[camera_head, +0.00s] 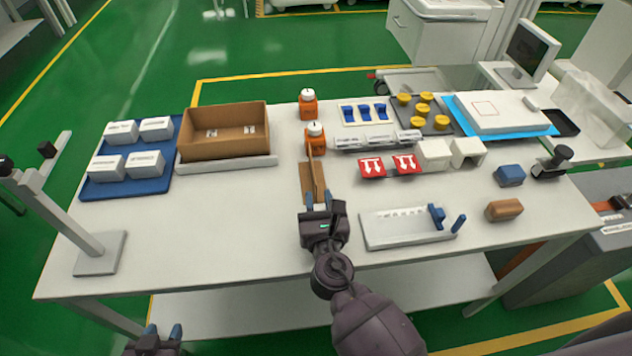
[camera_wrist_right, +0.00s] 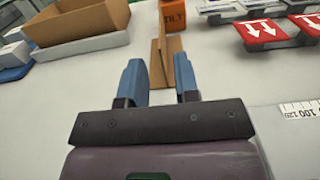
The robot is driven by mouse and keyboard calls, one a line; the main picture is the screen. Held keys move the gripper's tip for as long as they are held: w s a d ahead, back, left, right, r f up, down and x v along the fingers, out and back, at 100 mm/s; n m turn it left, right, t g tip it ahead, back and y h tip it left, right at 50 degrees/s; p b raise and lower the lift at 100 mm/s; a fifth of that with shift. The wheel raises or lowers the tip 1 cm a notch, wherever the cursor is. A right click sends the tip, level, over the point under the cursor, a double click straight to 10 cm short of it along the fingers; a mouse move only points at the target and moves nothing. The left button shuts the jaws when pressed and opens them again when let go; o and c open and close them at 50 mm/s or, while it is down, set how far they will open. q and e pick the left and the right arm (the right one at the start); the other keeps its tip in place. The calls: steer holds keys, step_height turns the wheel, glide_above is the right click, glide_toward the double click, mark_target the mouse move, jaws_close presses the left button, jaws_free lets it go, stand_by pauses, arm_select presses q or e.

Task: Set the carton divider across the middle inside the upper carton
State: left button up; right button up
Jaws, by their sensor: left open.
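The carton divider (camera_head: 314,180) is a brown board piece with a thin upright panel, standing on the white table right of the carton. It also shows ahead of my right gripper in the right wrist view (camera_wrist_right: 161,50). My right gripper (camera_head: 320,198) is open, its blue fingers (camera_wrist_right: 159,62) on either side of the divider's near end, with gaps visible. The open brown carton (camera_head: 222,146) stands at the left on a light grey base; two small pale patches show inside it. My left gripper (camera_head: 163,331) is open and empty at the bottom edge, below the table's front.
A blue tray (camera_head: 130,186) with white boxes lies left of the carton. Orange bottles (camera_head: 315,136) stand behind the divider. Red arrow-marked blocks (camera_head: 372,167) and a grey fixture (camera_head: 400,232) are to its right. A stand (camera_head: 98,254) rises at the left front.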

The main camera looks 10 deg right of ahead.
steer(key=s, duration=0.5)
stand_by(0.5)
